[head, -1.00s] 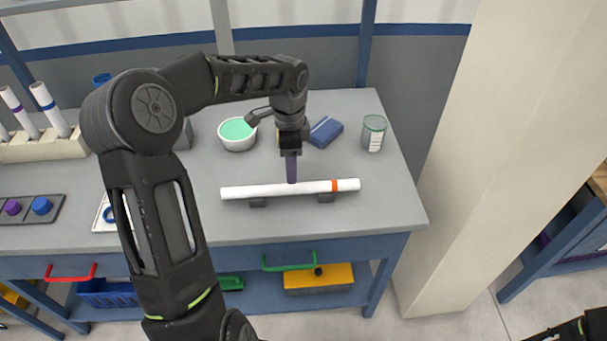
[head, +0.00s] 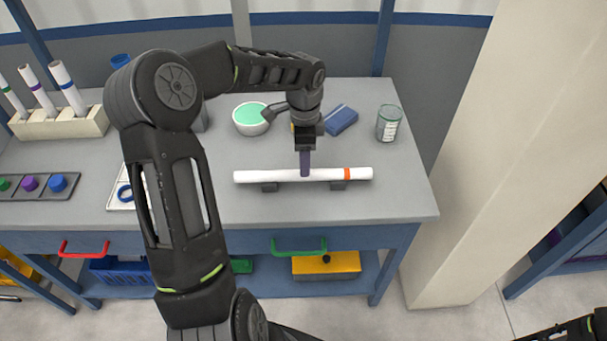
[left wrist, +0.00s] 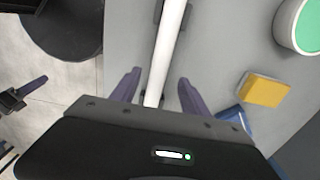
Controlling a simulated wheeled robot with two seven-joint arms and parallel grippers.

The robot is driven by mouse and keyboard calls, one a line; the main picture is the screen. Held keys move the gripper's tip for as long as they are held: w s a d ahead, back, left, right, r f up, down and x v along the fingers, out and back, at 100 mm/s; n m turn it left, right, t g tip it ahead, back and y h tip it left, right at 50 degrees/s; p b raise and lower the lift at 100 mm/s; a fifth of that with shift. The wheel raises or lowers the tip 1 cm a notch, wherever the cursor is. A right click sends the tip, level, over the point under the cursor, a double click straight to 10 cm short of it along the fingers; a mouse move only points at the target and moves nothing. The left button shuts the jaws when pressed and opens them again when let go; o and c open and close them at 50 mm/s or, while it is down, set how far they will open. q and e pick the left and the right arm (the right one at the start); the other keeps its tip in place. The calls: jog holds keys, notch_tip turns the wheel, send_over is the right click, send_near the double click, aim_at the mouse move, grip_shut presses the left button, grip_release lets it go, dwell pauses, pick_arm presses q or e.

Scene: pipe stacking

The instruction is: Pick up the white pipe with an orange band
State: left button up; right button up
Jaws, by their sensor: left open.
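The white pipe with an orange band (head: 270,176) lies flat across two dark supports on the grey table, with its band near the right end. My left gripper (head: 305,172) points down at the middle of the pipe. In the left wrist view the open fingers (left wrist: 157,92) stand on either side of the white pipe (left wrist: 165,50), with gaps between them and it. The orange band is not visible in the left wrist view. At the head view's lower right corner, part of my right arm shows, but its gripper cannot be made out.
Behind the pipe are a bowl with green content (head: 250,118), a blue block (head: 341,120) and a glass jar (head: 388,124). A rack (head: 62,125) with several banded white pipes stands at the left. A pale pillar (head: 470,150) rises right of the table (head: 390,206).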

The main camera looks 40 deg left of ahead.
pick_arm(q)
notch_tip(320, 180, down, 5)
jog(key=shift+s+p, duration=0.1)
jog(key=shift+p, duration=0.5)
jog(key=shift+c, duration=0.4)
grip_shut()
